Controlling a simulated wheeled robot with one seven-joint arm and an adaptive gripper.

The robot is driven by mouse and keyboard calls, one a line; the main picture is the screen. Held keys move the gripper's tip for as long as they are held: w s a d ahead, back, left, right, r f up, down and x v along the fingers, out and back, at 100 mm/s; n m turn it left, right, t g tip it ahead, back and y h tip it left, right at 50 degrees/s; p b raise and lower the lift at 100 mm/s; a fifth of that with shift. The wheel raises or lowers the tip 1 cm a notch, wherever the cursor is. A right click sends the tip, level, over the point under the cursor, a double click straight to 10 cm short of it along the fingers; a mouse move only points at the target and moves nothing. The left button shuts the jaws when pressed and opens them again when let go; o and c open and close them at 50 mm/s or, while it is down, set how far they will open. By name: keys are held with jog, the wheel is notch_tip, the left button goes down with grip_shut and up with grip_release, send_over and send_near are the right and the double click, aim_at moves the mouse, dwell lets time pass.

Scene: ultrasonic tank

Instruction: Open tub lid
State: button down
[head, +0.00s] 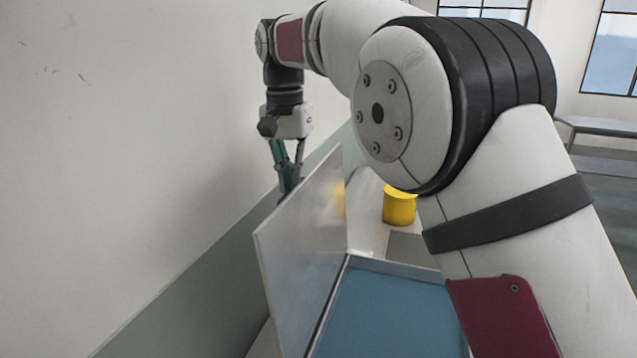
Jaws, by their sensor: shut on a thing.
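The tub lid (302,240) is a flat, shiny grey panel. It stands steeply raised along the left side of the tub (362,262), leaning slightly left. The tub's opening shows blue (390,315) inside, uncovered. My gripper (290,182) points down on the far left side of the lid, close to the wall. Its teal fingers are shut on the lid, with the tips partly hidden behind the panel. The exact place of the grip cannot be seen.
A yellow cylinder (399,207) stands behind the tub on a pale surface. A plain wall (130,150) runs close along the left, leaving little room beside the lid. My own arm covers much of the right. A bench (603,126) stands far off at right.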

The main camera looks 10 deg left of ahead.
jog(key=shift+g+h, duration=0.3)
jog(key=shift+a+f+b, duration=0.2)
jog(key=shift+a+f, duration=0.55)
jog(key=shift+f, duration=0.15)
jog(key=shift+a+f+b, duration=0.2)
jog(key=shift+a+f, duration=0.5)
jog(key=shift+f, duration=0.2)
jog(key=shift+a, duration=0.15)
jog(key=c, duration=1.9)
grip_release()
jog(key=shift+o, duration=1.2)
jog(key=shift+w+a+f, duration=0.1)
jog(key=shift+w+a, duration=0.05)
jog(key=shift+a, duration=0.05)
jog(key=shift+d, duration=0.2)
notch_tip(320, 180, up, 10)
